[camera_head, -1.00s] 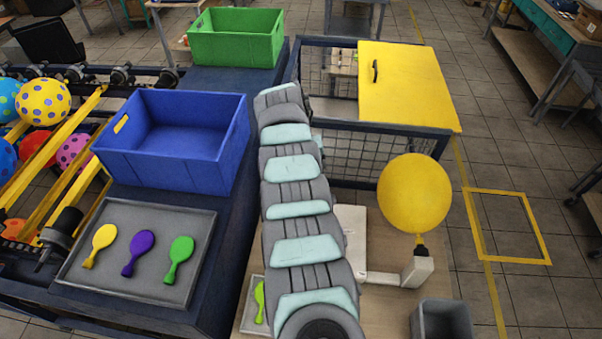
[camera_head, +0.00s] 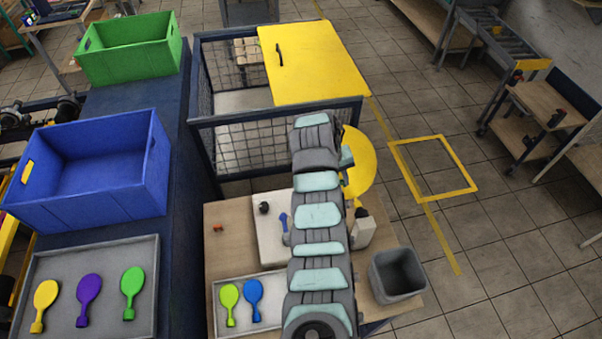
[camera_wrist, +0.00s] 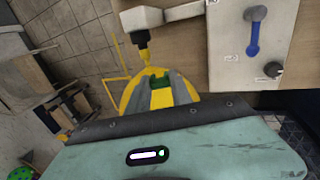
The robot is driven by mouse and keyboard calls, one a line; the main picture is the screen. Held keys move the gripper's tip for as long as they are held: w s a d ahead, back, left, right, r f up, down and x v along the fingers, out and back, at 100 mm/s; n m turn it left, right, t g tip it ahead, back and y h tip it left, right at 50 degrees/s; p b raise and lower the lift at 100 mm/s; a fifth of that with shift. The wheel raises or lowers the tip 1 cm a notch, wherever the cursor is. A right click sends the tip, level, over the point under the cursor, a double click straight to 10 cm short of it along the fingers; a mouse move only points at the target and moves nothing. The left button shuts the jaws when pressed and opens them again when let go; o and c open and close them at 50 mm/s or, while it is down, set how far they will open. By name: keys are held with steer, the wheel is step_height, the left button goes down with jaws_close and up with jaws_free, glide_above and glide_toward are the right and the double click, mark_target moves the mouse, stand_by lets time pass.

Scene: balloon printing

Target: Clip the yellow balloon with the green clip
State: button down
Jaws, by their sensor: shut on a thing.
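The yellow balloon (camera_head: 360,165) stands inflated on the nozzle of the white inflating machine (camera_head: 270,228). My arm covers its left part in the head view. In the wrist view the balloon (camera_wrist: 128,97) lies behind my gripper (camera_wrist: 158,82), and its neck (camera_wrist: 143,52) runs up to the dark nozzle.
A tray (camera_head: 216,300) on the wooden table holds lime and blue balloon-shaped pieces. A grey bin (camera_head: 398,275) stands at the table's right. Blue (camera_head: 95,170) and green (camera_head: 130,50) crates are left; a yellow-lidded cage (camera_head: 315,62) is behind.

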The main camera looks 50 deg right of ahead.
steer(key=s+d, duration=0.2)
steer(key=s, duration=0.1)
steer(key=b, duration=0.3)
glide_toward(356, 200)
steer(key=shift+f, duration=0.55)
steer(key=shift+d+b+x, duration=0.2)
steer(key=shift+b+x, duration=1.2)
steer(key=shift+x, duration=0.6)
steer(key=shift+r, duration=0.15)
steer(key=shift+b+x, duration=1.2)
steer(key=shift+x, duration=0.35)
steer(key=c, duration=1.1)
jaws_free()
